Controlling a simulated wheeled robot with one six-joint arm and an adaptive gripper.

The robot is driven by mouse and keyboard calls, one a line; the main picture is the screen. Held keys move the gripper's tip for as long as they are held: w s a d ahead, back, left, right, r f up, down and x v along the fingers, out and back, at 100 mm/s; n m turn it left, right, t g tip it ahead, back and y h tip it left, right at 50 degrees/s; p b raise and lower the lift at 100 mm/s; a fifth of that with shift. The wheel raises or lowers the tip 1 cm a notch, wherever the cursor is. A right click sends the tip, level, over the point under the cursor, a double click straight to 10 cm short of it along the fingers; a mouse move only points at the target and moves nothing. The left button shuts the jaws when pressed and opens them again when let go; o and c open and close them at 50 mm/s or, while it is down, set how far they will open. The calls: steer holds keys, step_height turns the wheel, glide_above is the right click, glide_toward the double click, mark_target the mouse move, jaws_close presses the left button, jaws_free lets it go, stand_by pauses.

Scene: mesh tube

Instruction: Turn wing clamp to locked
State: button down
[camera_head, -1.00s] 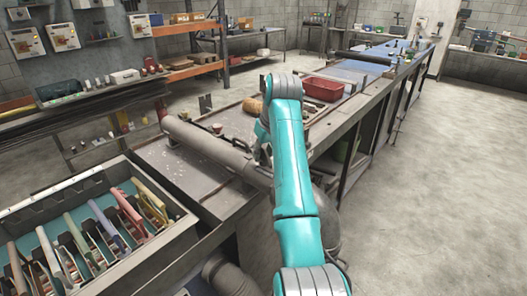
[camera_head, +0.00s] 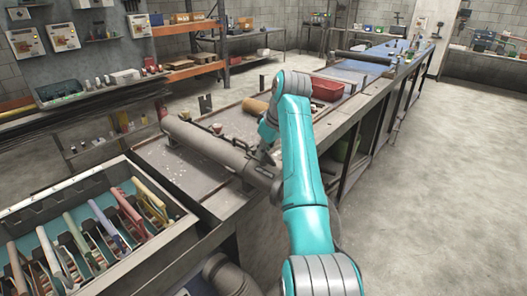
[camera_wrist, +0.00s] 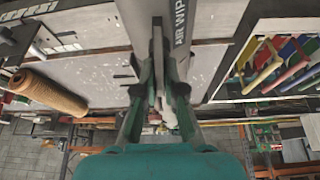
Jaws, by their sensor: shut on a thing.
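My gripper (camera_wrist: 160,95) is at the near end of a long grey tube (camera_head: 205,145) lying across the bench. In the wrist view its two dark green fingers are closed around a thin grey upright piece (camera_wrist: 157,55), which looks like the wing of the clamp. The tube's grey body, beside lettering reading "AIR WIPE", fills the top centre of the wrist view. In the head view my arm partly covers the gripper and the clamp, so the clamp's angle and whether it is locked cannot be told.
A tan roll (camera_wrist: 48,92) lies on the bench, apart from my fingers. An open case (camera_head: 188,226) with several coloured-handled tools is at the front left. The floor on the right is clear.

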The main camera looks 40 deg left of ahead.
steer(key=shift+n, duration=0.5)
steer(key=c, duration=1.3)
jaws_free()
steer(key=shift+r, duration=0.1)
steer(key=v, duration=1.1)
steer(key=shift+w+d+r, duration=0.2)
steer(key=shift+r, duration=0.15)
steer(key=shift+s, duration=0.1)
